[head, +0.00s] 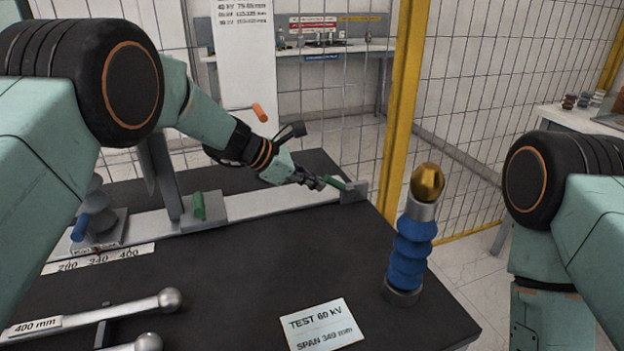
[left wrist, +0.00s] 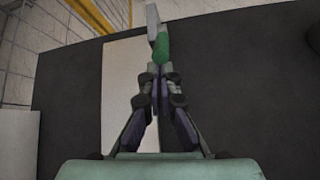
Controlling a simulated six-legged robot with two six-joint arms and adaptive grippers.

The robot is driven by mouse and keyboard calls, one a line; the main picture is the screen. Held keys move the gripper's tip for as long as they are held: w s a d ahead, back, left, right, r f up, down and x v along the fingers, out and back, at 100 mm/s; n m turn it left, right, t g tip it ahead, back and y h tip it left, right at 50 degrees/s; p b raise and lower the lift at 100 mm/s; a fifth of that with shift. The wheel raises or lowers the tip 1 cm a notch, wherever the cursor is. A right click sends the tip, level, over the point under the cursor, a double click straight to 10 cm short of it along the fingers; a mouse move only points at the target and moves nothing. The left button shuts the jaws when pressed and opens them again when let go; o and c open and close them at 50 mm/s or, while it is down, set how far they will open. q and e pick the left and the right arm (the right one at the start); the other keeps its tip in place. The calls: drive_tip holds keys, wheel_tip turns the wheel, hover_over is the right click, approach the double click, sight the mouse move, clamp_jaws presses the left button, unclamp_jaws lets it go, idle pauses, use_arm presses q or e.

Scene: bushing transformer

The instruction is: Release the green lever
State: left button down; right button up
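A green lever (head: 336,183) sits at the right end of a pale rail, by a grey block, tilted toward the left. My left gripper (head: 320,182) reaches it from the left. In the left wrist view, the fingers of my left gripper (left wrist: 159,74) converge closely at the end of the green lever (left wrist: 161,47); they appear shut on its tip, though the contact itself is partly hidden. A second green lever (head: 198,206) stands more upright on a grey carriage further left on the rail. My right gripper is out of view.
A blue post with a golden top (head: 427,183) stands to the right on the dark table. A sign (head: 321,325) and ball-ended rods (head: 168,300) lie at the front. The table's middle is clear.

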use_arm(q)
drive_tip(key=shift+w+d+r+p, duration=0.2)
drive_tip(key=shift+d+r+p, duration=0.2)
drive_tip(key=shift+r+p, duration=0.05)
drive_tip(key=shift+s+a, duration=0.1)
drive_tip(key=shift+a, duration=0.05)
drive_tip(key=v, duration=0.7)
drive_tip(key=shift+a+r, duration=0.1)
